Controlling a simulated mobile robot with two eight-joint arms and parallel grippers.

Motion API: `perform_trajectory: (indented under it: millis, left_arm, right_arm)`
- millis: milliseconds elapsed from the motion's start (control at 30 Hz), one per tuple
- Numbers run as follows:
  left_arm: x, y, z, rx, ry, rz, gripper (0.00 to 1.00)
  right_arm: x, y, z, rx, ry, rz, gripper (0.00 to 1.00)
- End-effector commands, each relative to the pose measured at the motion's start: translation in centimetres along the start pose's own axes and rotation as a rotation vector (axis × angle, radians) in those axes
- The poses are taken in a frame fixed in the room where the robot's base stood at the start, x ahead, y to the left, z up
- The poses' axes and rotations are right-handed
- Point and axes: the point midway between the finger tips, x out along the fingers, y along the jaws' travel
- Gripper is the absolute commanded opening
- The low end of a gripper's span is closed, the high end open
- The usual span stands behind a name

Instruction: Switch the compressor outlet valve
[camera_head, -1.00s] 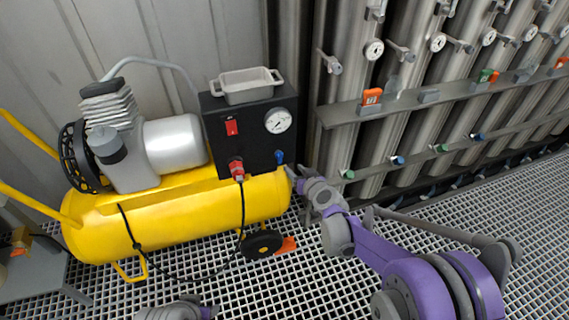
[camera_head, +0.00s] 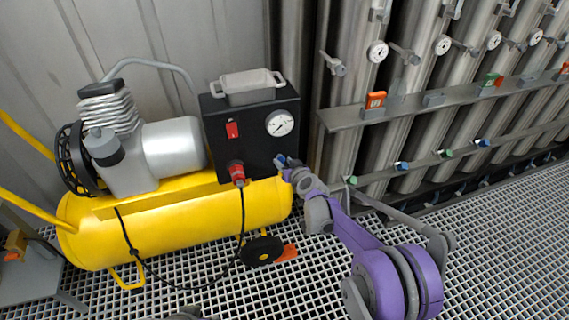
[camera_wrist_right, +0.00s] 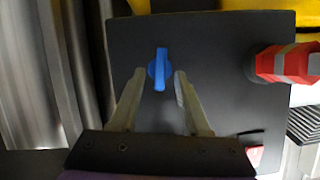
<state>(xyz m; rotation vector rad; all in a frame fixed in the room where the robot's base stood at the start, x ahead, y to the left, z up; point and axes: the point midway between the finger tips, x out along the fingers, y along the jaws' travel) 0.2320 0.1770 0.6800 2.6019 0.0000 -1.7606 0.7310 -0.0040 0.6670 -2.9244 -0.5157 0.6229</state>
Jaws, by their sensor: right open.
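The compressor outlet valve is a small blue knob (camera_wrist_right: 159,68) on the front of the black control box (camera_head: 217,150). In the right wrist view its handle stands roughly vertical. In the head view the knob (camera_head: 280,160) is partly covered by my right gripper. My right gripper (camera_wrist_right: 160,78) is open, its two fingers pointing at the box with the knob between and just beyond their tips. I cannot tell whether they touch it. In the head view the right gripper (camera_head: 284,167) is at the box's lower right corner.
The yellow compressor tank (camera_head: 170,228) lies under the box. A red fitting (camera_head: 237,173) with a black hose sits left of the knob; a red switch (camera_head: 232,130) and a gauge (camera_head: 279,123) are above. Steel membrane vessels (camera_head: 345,150) stand at right. Grated floor is open in front.

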Motion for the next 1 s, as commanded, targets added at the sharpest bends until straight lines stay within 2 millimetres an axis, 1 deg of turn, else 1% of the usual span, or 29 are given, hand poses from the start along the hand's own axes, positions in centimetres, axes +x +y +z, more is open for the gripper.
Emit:
perform_trajectory:
  millis: [100, 133, 267, 300, 367, 400, 767, 1000]
  left_arm:
    - [-0.02, 0.0, 0.0, 0.0, 0.0, 0.0, 0.46]
    - [-0.02, 0.0, 0.0, 0.0, 0.0, 0.0, 0.46]
    - [-0.02, 0.0, 0.0, 0.0, 0.0, 0.0, 0.46]
    - [-0.02, 0.0, 0.0, 0.0, 0.0, 0.0, 0.46]
    - [-0.02, 0.0, 0.0, 0.0, 0.0, 0.0, 0.46]
    - [-0.01, 0.0, 0.0, 0.0, 0.0, 0.0, 0.46]
    - [-0.07, 0.0, -0.02, 0.0, 0.0, 0.0, 0.46]
    - [-0.72, 0.0, -0.18, 0.0, 0.002, 0.0, 0.46]
  right_arm:
    - [-0.03, -0.01, -0.01, 0.0, 0.0, 0.0, 0.46]
    - [-0.03, 0.0, -0.01, 0.0, 0.0, 0.0, 0.44]
    - [-0.04, 0.0, 0.0, 0.0, 0.0, 0.0, 0.21]
    - [-0.04, 0.0, 0.0, 0.0, 0.0, 0.0, 0.14]
    - [-0.04, 0.0, 0.0, 0.0, 0.0, 0.0, 0.03]
    - [-0.03, 0.0, 0.0, 0.0, 0.0, 0.0, 0.0]
    - [0.01, 0.01, -0.01, 0.007, 0.0, -0.002, 0.0]
    - [0.01, 0.19, -0.09, 0.073, 0.001, -0.029, 0.0]
